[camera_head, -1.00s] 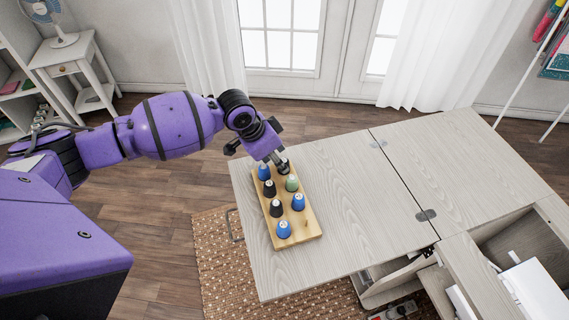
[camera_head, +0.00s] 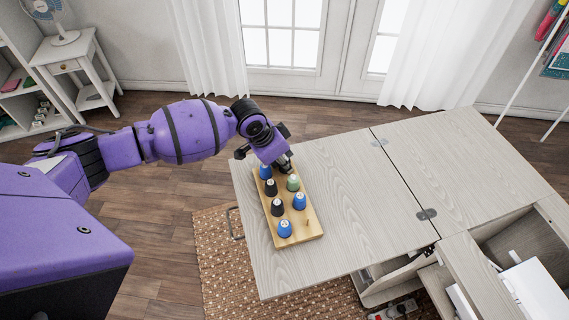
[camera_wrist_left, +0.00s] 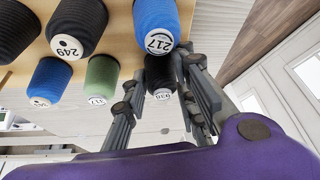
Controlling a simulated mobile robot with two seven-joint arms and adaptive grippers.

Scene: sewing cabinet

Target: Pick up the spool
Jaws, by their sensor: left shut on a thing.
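My left gripper (camera_head: 284,163) is over the far end of a wooden spool rack (camera_head: 262,221) on the cabinet top. In the left wrist view, its fingers (camera_wrist_left: 163,82) are shut on a dark spool (camera_wrist_left: 160,74) with a white numbered end, with one finger on each side. In the head view the gripper mostly hides this spool. A green spool (camera_head: 293,183), a far blue spool (camera_head: 265,171) and a black spool (camera_head: 271,187) stand close by on the rack. Another black spool (camera_head: 277,208) and two blue spools (camera_head: 300,201) (camera_head: 285,229) are nearer. My right gripper is not in view.
The rack has a bare peg (camera_head: 307,223) at its near right corner. The pale cabinet top (camera_head: 350,205) is clear to the right of the rack. An open compartment (camera_head: 530,240) is at the lower right. A woven rug (camera_head: 215,260) lies below.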

